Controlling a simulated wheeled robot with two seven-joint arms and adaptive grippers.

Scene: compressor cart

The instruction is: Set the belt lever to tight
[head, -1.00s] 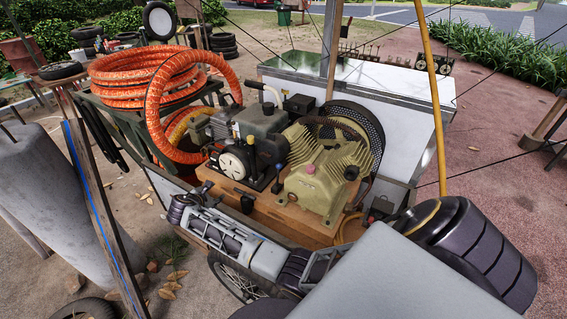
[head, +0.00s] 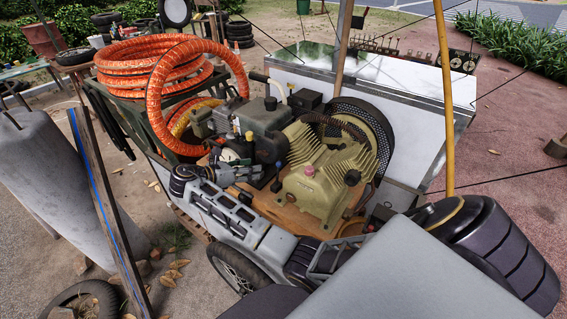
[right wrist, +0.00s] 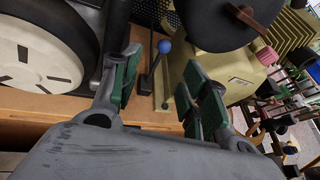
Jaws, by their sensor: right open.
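The belt lever is a thin dark stem with a blue ball knob (right wrist: 163,47), standing on the wooden base in the right wrist view. My right gripper (right wrist: 165,90) is open, with green-padded fingers on either side of the view and nothing visible between the pads. The knob shows beyond the fingertips, between the two sides; I cannot tell whether anything touches it. In the head view my right gripper (head: 243,172) is beside the engine, partly lost among the machinery. My left gripper is not in view.
The engine (head: 262,125) and the tan compressor (head: 312,180) stand close together on the wooden base. The white engine wheel (right wrist: 35,50) and pink cap (right wrist: 266,55) flank the gripper in the wrist view. Orange hose (head: 150,65) is coiled at the left.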

